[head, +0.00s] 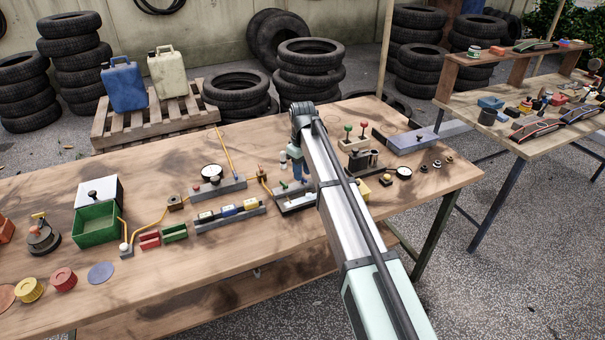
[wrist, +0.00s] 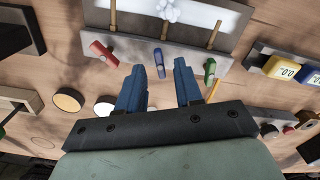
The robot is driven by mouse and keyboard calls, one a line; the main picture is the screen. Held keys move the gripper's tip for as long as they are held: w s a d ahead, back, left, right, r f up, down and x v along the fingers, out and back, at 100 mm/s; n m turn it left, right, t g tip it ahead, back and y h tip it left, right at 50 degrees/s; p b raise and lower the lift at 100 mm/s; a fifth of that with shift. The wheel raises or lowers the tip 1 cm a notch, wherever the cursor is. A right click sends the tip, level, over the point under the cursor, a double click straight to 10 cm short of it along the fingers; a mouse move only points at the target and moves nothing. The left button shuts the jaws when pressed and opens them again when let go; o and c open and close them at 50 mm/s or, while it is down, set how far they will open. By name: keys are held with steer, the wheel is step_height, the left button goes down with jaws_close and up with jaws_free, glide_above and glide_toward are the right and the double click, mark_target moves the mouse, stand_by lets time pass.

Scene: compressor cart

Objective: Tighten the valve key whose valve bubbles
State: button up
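Three valve keys show in the wrist view along the near edge of a grey valve block (wrist: 135,38): a red key (wrist: 103,53), a blue key (wrist: 159,62) and a green key (wrist: 210,70). No foam shows behind the red or green keys. My gripper (wrist: 160,72) has its two blue fingers apart and empty, with the blue key between and beyond their tips. In the head view my gripper (head: 297,170) is over the block, and my arm hides part of it.
In the head view a green bin (head: 97,226) and red and green blocks stand left on the workbench (head: 200,290). A stand with red and green knobs (head: 357,145) is right of my arm.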

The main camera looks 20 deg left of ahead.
steer(key=shift+f, duration=0.7)
jaws_close()
